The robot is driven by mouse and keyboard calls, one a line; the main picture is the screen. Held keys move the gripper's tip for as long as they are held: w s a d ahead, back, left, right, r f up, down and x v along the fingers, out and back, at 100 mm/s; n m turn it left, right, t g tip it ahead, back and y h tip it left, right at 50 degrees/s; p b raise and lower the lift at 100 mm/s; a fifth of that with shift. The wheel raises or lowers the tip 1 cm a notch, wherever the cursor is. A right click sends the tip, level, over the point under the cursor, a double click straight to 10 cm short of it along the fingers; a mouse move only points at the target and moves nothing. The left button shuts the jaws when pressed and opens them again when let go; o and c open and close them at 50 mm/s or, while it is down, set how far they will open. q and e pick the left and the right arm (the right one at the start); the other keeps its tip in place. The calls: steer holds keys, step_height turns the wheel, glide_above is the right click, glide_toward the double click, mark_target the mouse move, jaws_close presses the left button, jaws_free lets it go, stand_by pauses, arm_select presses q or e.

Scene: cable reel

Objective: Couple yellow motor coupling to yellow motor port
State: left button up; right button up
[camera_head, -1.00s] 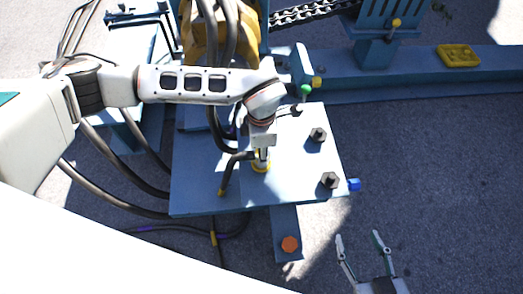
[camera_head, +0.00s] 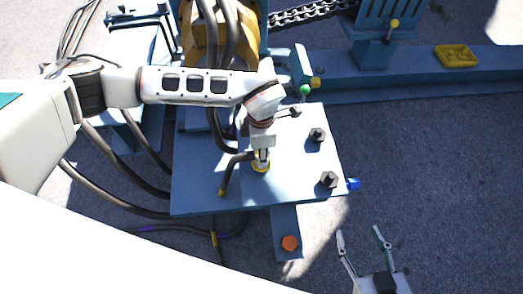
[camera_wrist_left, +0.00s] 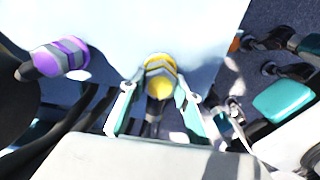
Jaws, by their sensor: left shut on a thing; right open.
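My left gripper (camera_head: 262,153) comes in from the left and points down at the blue plate (camera_head: 200,185). It is shut on the yellow motor coupling, whose yellow and grey banded body (camera_wrist_left: 160,72) shows between the fingertips in the left wrist view. In the head view, a yellow ring (camera_head: 261,166) shows at the plate under the gripper. The gripper hides most of that spot, so I cannot tell the coupling from the yellow motor port or whether they are joined. My right gripper (camera_head: 360,235) is open and empty over the ground at the lower right.
A purple-banded coupling (camera_wrist_left: 62,57) is beside the yellow one in the left wrist view. Dark bolts (camera_head: 329,180), a green knob (camera_head: 305,90) and a blue fitting (camera_head: 354,185) are on or near the plate. Dark hoses (camera_head: 140,205) run at the left. Ground at right is clear.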

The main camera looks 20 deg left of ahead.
arm_select(q)
steer(key=shift+f, duration=0.2)
steer(key=o, duration=1.3)
step_height(320, 180, up, 12)
